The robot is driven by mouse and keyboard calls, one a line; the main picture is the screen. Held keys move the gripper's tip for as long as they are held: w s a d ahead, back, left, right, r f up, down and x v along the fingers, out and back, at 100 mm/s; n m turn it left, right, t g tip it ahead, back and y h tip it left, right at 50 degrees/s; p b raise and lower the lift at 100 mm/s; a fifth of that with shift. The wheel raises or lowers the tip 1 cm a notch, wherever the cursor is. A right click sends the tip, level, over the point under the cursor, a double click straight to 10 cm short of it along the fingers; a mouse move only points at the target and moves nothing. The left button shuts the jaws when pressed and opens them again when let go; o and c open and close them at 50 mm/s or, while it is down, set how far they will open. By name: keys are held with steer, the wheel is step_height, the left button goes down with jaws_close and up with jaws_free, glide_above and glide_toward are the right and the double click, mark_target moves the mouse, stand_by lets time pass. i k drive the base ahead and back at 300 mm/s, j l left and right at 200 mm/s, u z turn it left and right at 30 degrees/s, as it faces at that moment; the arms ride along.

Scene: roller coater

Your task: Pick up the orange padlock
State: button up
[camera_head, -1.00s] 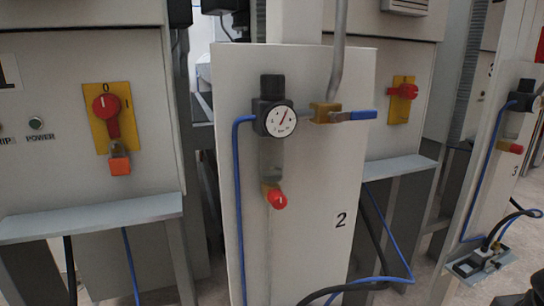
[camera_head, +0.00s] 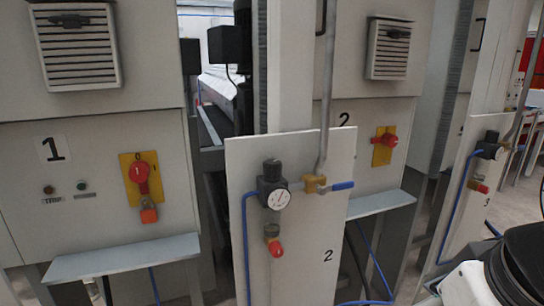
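The orange padlock (camera_head: 148,212) hangs below the red rotary switch (camera_head: 140,174) on its yellow plate, on the left cabinet marked 1. Its body is orange and its shackle area is partly visible just under the switch handle. My gripper is not in view. A white and black part of my own arm shows at the lower right corner, far from the padlock.
A grey shelf (camera_head: 120,260) juts out below the padlock. A panel marked 2 (camera_head: 318,215) with a gauge (camera_head: 278,199), blue hose and blue-handled valve (camera_head: 341,186) stands to the right. Another red switch (camera_head: 386,140) is on the cabinet behind.

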mark_target(148, 215)
steer(key=z, duration=0.45)
steer(key=j+z, duration=0.3)
steer(key=k+j+z, duration=0.3)
steer(key=j, duration=0.2)
steer(key=j+z, duration=0.35)
steer(key=k+j, duration=0.25)
steer(key=j, duration=0.25)
steer(key=k+j+z, duration=0.1)
steer(key=k+j, duration=0.15)
steer(key=j, duration=0.25)
steer(key=k+j+z, duration=0.1)
steer(key=k+j, duration=0.2)
steer(key=j, duration=0.15)
steer(key=k+j, duration=0.3)
steer(key=j, duration=0.15)
steer(key=k+j+z, duration=0.1)
steer(key=k+j, duration=0.2)
steer(key=j, duration=0.15)
